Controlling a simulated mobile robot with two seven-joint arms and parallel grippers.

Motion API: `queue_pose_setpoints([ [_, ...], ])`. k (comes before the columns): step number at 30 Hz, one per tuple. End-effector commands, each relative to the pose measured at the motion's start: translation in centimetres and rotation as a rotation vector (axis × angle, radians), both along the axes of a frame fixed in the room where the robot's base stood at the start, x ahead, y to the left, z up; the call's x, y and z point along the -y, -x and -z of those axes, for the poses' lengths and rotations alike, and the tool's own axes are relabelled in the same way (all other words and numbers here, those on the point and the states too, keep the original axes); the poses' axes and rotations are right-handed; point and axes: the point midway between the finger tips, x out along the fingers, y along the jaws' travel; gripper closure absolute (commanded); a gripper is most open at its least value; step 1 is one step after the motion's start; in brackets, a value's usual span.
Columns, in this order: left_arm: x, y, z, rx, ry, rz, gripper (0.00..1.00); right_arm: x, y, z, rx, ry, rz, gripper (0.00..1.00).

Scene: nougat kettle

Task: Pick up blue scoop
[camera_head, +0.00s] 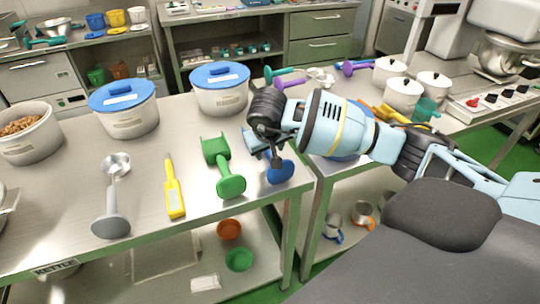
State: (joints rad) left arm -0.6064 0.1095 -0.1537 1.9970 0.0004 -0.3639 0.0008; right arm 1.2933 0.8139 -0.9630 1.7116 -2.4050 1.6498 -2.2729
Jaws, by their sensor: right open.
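The blue scoop (280,172) lies on the steel table near its right front corner, right of the green scoop. Its round blue handle end shows; much of the rest is hidden under my right gripper. My right gripper (262,146), on the arm from the right, is open and right over the scoop. I cannot tell whether its fingers touch the scoop. My left gripper is not in view.
A green scoop (223,165), a yellow tool (173,188) and a metal scoop (112,200) lie to the left. Blue-lidded tubs (128,118) (222,98) stand behind. A second table on the right holds white pots (403,94).

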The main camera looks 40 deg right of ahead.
Motion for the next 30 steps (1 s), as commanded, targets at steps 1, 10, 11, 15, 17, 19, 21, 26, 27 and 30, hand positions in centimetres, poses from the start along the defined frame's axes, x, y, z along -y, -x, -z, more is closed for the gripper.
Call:
queue_pose_setpoints([
  [1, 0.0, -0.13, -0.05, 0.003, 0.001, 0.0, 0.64, 0.12, -0.19, 0.64, -0.002, -0.001, 0.001, 0.52],
  [10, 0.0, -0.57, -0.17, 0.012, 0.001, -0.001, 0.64, 0.39, -0.57, 1.57, 0.001, -0.001, -0.001, 0.52],
  [11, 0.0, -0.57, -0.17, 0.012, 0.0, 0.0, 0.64, 0.4, -0.57, 1.56, 0.001, -0.001, -0.001, 0.52],
  [15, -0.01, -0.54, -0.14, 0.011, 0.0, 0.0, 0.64, 0.4, -0.56, 1.55, 0.001, -0.001, -0.001, 0.64],
  [17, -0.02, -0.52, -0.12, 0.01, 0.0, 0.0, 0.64, 0.39, -0.56, 1.55, 0.001, -0.001, -0.001, 0.72],
  [19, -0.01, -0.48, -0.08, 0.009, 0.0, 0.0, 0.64, 0.39, -0.56, 1.55, 0.001, -0.001, -0.001, 0.81],
  [21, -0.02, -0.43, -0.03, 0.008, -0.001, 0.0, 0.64, 0.39, -0.56, 1.55, 0.001, -0.001, -0.001, 0.9],
  [26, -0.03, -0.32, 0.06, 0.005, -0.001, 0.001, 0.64, 0.4, -0.58, 1.49, 0.002, 0.0, -0.001, 1.0],
  [27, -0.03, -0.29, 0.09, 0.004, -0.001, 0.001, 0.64, 0.4, -0.57, 1.5, 0.002, 0.0, -0.001, 1.0],
  [30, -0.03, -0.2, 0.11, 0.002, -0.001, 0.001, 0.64, 0.4, -0.58, 1.47, 0.002, 0.0, -0.001, 1.0],
])
